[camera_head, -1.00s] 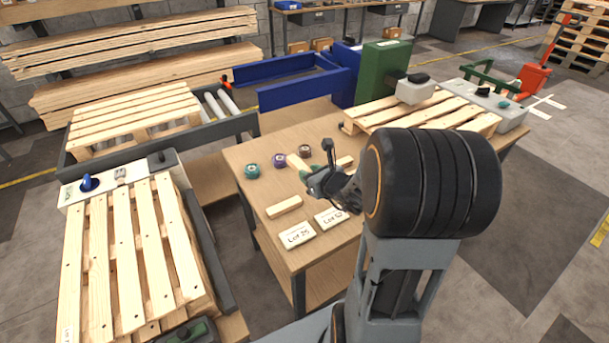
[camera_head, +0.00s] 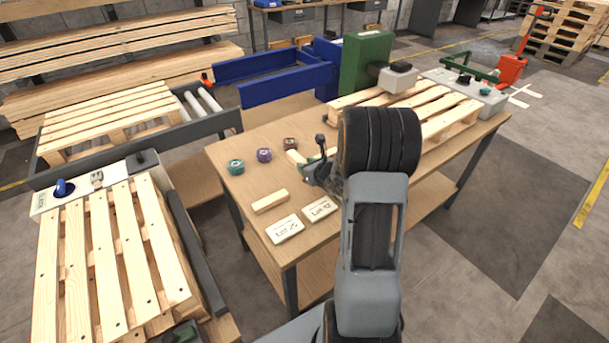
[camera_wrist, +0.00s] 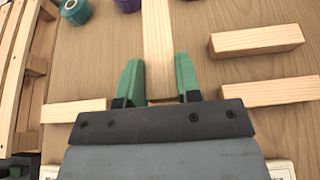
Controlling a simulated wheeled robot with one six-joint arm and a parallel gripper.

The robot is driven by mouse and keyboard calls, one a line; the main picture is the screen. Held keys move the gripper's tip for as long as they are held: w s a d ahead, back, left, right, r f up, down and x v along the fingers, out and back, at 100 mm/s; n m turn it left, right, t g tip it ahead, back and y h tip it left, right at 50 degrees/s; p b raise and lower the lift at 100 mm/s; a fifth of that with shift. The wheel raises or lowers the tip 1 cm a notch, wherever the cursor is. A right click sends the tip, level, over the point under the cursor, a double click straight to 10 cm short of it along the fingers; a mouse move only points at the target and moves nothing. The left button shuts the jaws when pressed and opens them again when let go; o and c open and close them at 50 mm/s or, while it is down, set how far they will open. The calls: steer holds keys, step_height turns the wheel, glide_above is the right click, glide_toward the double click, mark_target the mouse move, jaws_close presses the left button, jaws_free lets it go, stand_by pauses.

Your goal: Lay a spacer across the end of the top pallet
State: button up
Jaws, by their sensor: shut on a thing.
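My gripper (camera_wrist: 158,62) has two green fingers, one on each side of a pale wooden spacer (camera_wrist: 157,30). The gripper is shut on this spacer, which points away from it. In the head view my gripper (camera_head: 318,172) is over the wooden bench, and the end of the held spacer (camera_head: 293,157) shows left of it. I cannot tell whether the spacer is clear of the bench top. Another spacer (camera_head: 270,201) lies on the bench; several loose ones (camera_wrist: 255,41) show in the wrist view. The top pallet (camera_head: 108,262) of a stack stands left of the bench, its slats bare.
Teal (camera_head: 236,167), purple (camera_head: 264,155) and brown (camera_head: 290,144) rolls stand on the bench (camera_head: 225,150). Two lot cards (camera_head: 285,229) lie near its front. A dark rail (camera_head: 198,250) runs between stack and bench. Another pallet (camera_head: 430,105) lies at the bench's far end.

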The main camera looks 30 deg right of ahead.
steer(key=shift+w+f, duration=0.55)
steer(key=shift+f, duration=0.1)
steer(key=shift+w+d+f, duration=0.1)
steer(key=shift+w+f, duration=0.05)
steer(key=shift+f, duration=1.55)
steer(key=shift+f, duration=0.2)
steer(key=o, duration=0.9)
steer(key=shift+r, duration=0.1)
